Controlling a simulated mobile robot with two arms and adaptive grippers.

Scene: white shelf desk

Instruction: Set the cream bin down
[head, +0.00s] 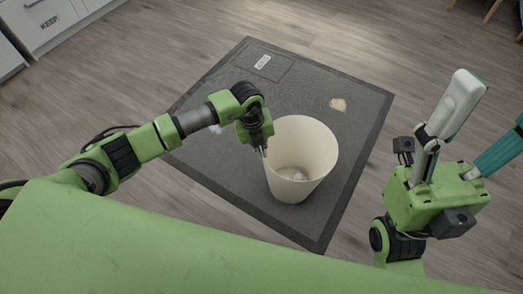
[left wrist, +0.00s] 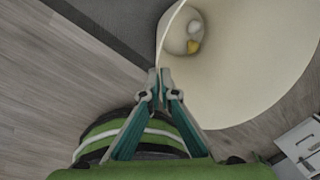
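The cream bin (head: 311,150) is an upright, open-topped tapered bucket over the dark grey mat (head: 345,185). It also shows in the left wrist view (left wrist: 245,85), with small white and yellow things at its bottom. My left gripper (head: 262,152) is at the bin's left rim, its fingers closed together on the thin wall; they meet at the rim in the left wrist view (left wrist: 159,78). I cannot tell whether the bin's base touches the mat. My right gripper (head: 478,120) is at the right, fingers spread wide, empty and away from the bin.
A small beige item (head: 338,104) lies on the mat behind the bin. A whitish thing (head: 216,130) shows partly behind my left arm. A label (head: 263,62) marks an outlined area at the mat's far corner. White drawers (head: 42,22) stand at the upper left. Wooden floor surrounds the mat.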

